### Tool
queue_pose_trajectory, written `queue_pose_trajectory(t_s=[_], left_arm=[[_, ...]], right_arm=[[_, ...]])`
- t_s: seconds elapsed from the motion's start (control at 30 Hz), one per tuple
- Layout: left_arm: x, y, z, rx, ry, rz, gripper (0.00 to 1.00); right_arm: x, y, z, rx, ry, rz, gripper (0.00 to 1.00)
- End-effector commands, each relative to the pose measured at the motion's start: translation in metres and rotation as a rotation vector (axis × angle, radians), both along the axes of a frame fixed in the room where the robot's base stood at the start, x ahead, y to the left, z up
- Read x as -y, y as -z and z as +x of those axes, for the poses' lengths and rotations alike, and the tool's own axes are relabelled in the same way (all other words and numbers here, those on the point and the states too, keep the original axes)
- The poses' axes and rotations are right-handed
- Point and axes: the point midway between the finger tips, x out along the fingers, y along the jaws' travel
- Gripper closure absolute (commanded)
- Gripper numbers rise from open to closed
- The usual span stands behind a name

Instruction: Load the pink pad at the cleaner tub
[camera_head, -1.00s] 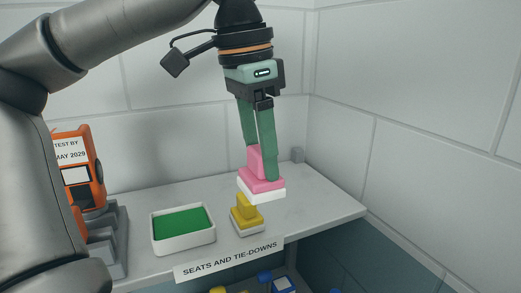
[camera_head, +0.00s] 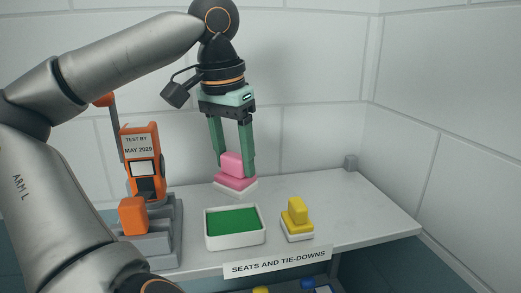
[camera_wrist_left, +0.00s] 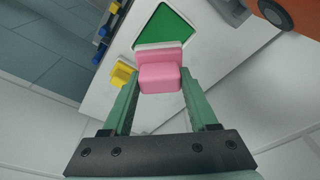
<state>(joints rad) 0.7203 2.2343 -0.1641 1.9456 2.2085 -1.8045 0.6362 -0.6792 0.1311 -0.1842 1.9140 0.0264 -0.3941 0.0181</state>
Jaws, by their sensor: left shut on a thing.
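The pink pad (camera_head: 236,179) has a pink block handle on top and a white underside. My left gripper (camera_head: 234,167) is shut on its handle and holds it above the shelf, behind the tub. The wrist view shows the pink pad (camera_wrist_left: 160,75) between the two green fingers. The cleaner tub (camera_head: 236,241) is a white tray with a green surface inside, standing on the shelf. In the wrist view the tub's green surface (camera_wrist_left: 166,26) lies beyond the pad. My right gripper is in neither view.
A yellow pad (camera_head: 297,218) with a white base stands on the shelf right of the tub. An orange device (camera_head: 142,150) with a grey stand is at the left. A label reading "SEATS AND TIE-DOWNS" (camera_head: 276,262) is on the front edge. The shelf's right part is clear.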

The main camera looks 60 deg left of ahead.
Motion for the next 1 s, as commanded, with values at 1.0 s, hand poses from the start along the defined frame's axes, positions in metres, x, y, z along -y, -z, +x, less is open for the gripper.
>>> queue_pose_trajectory(t_s=[1.0], left_arm=[[-0.007, 0.066, -0.006, 0.000, -0.046, -0.008, 0.85]], right_arm=[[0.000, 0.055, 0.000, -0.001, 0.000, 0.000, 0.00]])
